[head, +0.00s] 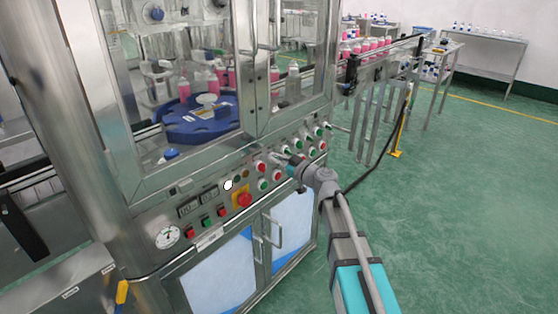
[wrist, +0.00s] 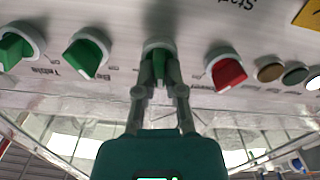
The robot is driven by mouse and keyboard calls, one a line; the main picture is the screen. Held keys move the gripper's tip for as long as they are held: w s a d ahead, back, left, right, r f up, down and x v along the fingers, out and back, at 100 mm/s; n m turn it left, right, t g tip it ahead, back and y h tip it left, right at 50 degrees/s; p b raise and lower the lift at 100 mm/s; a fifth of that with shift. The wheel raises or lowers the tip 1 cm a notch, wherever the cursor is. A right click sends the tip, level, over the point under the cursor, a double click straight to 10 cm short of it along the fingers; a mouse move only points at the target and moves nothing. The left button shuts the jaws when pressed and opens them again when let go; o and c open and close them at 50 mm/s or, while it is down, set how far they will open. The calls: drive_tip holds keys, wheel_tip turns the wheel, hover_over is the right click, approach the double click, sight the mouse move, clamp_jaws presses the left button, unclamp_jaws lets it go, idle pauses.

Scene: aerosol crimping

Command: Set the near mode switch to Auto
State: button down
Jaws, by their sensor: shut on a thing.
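In the wrist view my gripper (wrist: 160,82) is shut on a green switch knob (wrist: 159,62) on the steel control panel, one finger on each side of it. The knob has a pale round collar, and its grip points roughly straight toward my wrist. Its label is hidden or too small to read, so I cannot tell its set position. In the head view my gripper (head: 284,160) reaches the panel (head: 150,217) from the right, and my wrist covers the held knob there.
In the wrist view a red knob (wrist: 227,70) sits to the right and another green knob (wrist: 87,52) to the left. In the head view a red emergency button (head: 243,199) and a pressure gauge (head: 168,236) are farther left. Green floor (head: 450,200) is clear at the right.

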drive_tip(key=m, duration=0.4)
drive_tip(key=shift+w, duration=0.1)
drive_tip(key=shift+w+m, duration=0.1)
drive_tip(key=shift+m, duration=2)
drive_tip(key=c, duration=0.7)
unclamp_jaws()
drive_tip(key=shift+c, duration=0.2)
drive_tip(key=shift+d, duration=0.15)
drive_tip(key=v, duration=1.1)
drive_tip(key=shift+s+d, duration=0.25)
drive_tip(key=shift+s, duration=0.1)
drive_tip(key=shift+f, duration=0.1)
